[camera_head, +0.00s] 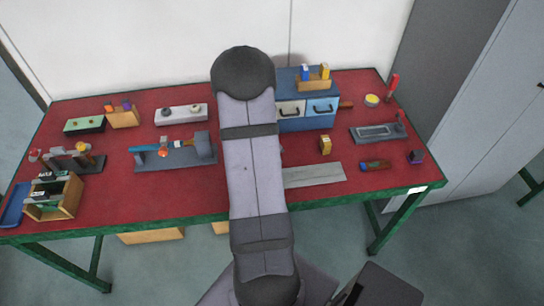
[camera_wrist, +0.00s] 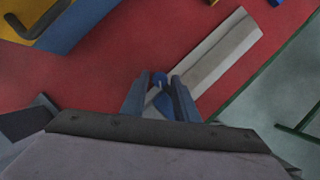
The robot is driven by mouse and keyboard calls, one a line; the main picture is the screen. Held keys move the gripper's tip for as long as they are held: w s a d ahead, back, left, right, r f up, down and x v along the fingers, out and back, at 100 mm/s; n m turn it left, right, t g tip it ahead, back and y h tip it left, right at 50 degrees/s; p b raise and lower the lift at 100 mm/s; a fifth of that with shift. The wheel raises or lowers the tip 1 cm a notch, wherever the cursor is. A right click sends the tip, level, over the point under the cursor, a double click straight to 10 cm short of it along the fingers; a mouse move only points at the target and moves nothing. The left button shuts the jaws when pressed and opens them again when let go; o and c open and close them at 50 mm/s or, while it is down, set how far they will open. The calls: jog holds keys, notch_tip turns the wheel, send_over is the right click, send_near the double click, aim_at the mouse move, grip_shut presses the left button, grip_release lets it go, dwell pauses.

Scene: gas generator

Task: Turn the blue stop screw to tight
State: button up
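In the wrist view my gripper (camera_wrist: 159,84) has two blue fingers that stand apart at the bottom centre. A small blue piece (camera_wrist: 160,78) shows between the fingertips, at the near end of a long grey plate (camera_wrist: 210,58). It looks like the blue stop screw. I cannot tell whether the fingers touch it, nor how tight it is. In the head view the right part of the grey plate (camera_head: 313,175) lies near the table's front edge. My arm hides its left end, the screw and my gripper there.
A blue cabinet (camera_head: 306,123) with drawers stands behind the plate. A fixture with a blue bar (camera_head: 175,150) is left of my arm. Red table surface (camera_head: 345,195) is free right of the plate.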

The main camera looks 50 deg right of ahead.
jog(key=shift+o, duration=0.6)
jog(key=shift+a+r, duration=0.15)
jog(key=shift+r, duration=0.4)
jog(key=shift+p+v, duration=0.35)
jog(key=shift+v, duration=2.75)
